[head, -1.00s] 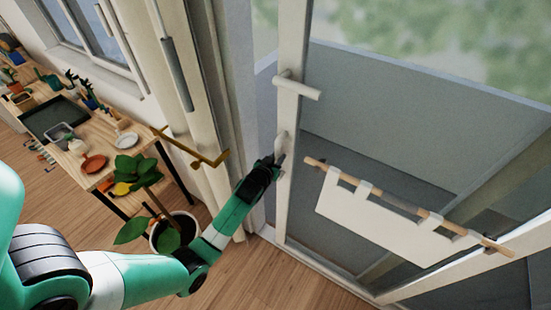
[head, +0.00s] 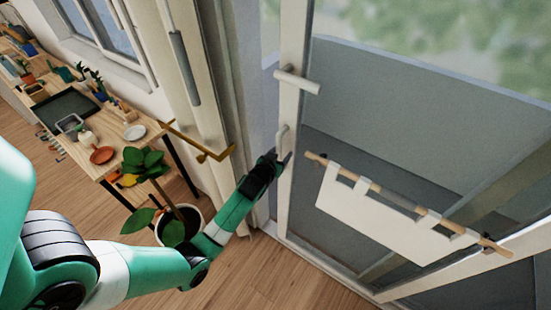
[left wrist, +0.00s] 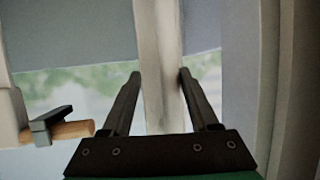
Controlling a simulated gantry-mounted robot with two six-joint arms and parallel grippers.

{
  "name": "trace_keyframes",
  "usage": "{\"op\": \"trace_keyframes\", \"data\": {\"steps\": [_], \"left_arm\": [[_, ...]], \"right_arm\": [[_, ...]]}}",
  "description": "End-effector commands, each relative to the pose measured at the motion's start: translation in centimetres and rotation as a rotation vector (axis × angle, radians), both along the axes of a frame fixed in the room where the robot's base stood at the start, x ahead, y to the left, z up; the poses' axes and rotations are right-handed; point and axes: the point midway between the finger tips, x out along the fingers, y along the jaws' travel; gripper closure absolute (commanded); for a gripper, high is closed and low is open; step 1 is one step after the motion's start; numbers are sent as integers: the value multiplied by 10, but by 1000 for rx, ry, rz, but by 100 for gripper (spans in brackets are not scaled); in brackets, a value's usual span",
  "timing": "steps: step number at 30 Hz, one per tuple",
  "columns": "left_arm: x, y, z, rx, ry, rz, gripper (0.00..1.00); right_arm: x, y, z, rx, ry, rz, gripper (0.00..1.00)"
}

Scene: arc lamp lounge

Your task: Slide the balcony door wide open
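The balcony door is a white-framed glass panel. Its upright stile (head: 291,120) stands in the middle of the head view, with a T-shaped lever (head: 298,82) above a pale pull handle (head: 283,140). My left gripper (head: 279,161) is at the lower end of this pull handle. In the left wrist view the left gripper's two dark fingers (left wrist: 158,75) are spread, with a pale upright bar (left wrist: 157,60) beyond and between them. I cannot tell whether the fingers touch it. My right gripper is out of view.
A wooden rod with a white cloth (head: 375,220) hangs right of the stile. A potted plant (head: 180,222) stands beside my left arm. A workbench (head: 112,160) with tools and plates is at the left. A curtain and a brass arm (head: 205,152) are near the wall.

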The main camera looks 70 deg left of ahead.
Motion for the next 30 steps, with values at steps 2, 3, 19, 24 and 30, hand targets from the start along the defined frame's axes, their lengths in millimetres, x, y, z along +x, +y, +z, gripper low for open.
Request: {"op": "trace_keyframes", "data": {"steps": [2,3,19,24,30], "left_arm": [[-9,-10,7,-1,0,-2,42],[-15,-16,11,-1,-1,-2,42],[-69,-70,40,-1,1,0,42],[-69,-69,40,-1,1,0,42],[-68,-63,59,8,-94,38,42]], "right_arm": [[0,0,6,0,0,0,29],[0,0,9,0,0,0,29],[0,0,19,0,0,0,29],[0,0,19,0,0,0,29],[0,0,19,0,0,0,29]]}}
